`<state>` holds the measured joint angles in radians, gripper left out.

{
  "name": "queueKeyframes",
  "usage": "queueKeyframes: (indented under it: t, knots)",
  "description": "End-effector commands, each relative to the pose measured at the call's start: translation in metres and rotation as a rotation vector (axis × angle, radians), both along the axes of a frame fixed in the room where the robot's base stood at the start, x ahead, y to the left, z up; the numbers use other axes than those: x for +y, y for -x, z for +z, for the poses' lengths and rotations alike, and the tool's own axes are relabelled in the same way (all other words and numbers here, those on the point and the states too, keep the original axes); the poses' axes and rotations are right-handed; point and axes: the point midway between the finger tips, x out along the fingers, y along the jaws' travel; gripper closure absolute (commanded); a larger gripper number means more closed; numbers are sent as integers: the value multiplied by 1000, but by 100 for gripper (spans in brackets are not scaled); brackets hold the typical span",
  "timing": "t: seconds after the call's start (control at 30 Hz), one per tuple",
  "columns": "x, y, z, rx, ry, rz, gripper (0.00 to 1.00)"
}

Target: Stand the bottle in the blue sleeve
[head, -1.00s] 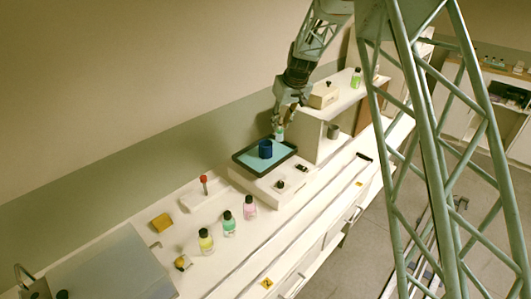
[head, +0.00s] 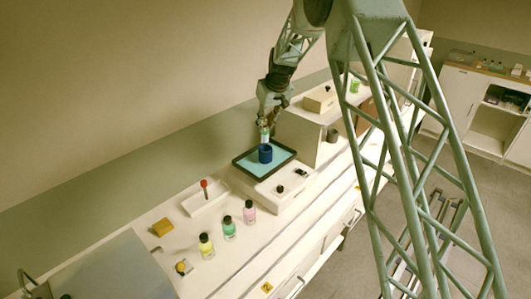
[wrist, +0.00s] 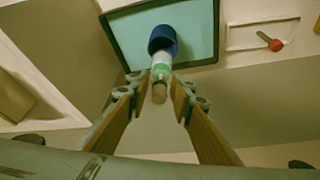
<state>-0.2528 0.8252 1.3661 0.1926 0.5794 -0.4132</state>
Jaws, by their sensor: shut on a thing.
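The blue sleeve (head: 265,154) stands upright on the light blue top of a dark-rimmed tray (head: 240,163). My gripper (head: 265,122) is above it, shut on a small clear bottle (head: 265,138) with a green band. The bottle is about upright and in line with the sleeve in the head view. In the wrist view the bottle (wrist: 161,72) sits between the fingertips of my gripper (wrist: 160,88), and its far end meets or overlaps the mouth of the blue sleeve (wrist: 162,38). I cannot tell whether the bottle's lower end is inside the sleeve.
Yellow (head: 206,246), green (head: 229,229) and pink (head: 249,212) bottles stand in a row on the bench, front left. A raised shelf (head: 305,128) stands close right of the sleeve. An orange block (head: 162,228) lies at left.

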Motion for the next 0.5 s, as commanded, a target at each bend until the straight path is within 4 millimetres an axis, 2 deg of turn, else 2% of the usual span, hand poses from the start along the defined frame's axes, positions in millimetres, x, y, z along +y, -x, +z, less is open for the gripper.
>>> queueKeyframes:
  t: [0.3,0.5]
  knots:
    - [0,0,-37,1,0,-1,97]
    - [0,0,-55,0,0,0,97]
